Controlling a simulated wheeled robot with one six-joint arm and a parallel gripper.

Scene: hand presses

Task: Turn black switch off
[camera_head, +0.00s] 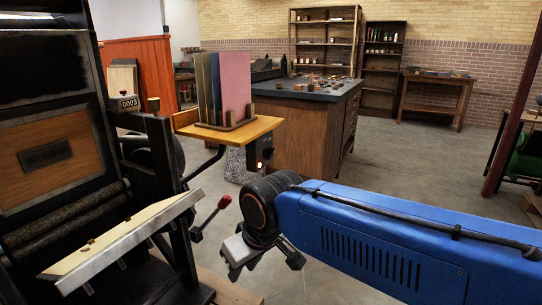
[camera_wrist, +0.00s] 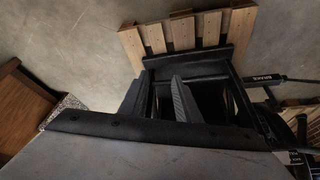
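A small black switch box (camera_head: 261,152) hangs under the right end of a wooden shelf, with an orange-lit spot on its face. The black switch is too small to tell its position. My gripper (camera_head: 265,267) is below the box, in front of it and well apart from it. It points downward, with its dark fingers spread and nothing visible between them. In the wrist view the switch does not show.
The shelf (camera_head: 256,129) holds upright coloured boards (camera_head: 235,88). A wooden pallet (camera_wrist: 190,32) lies on the floor.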

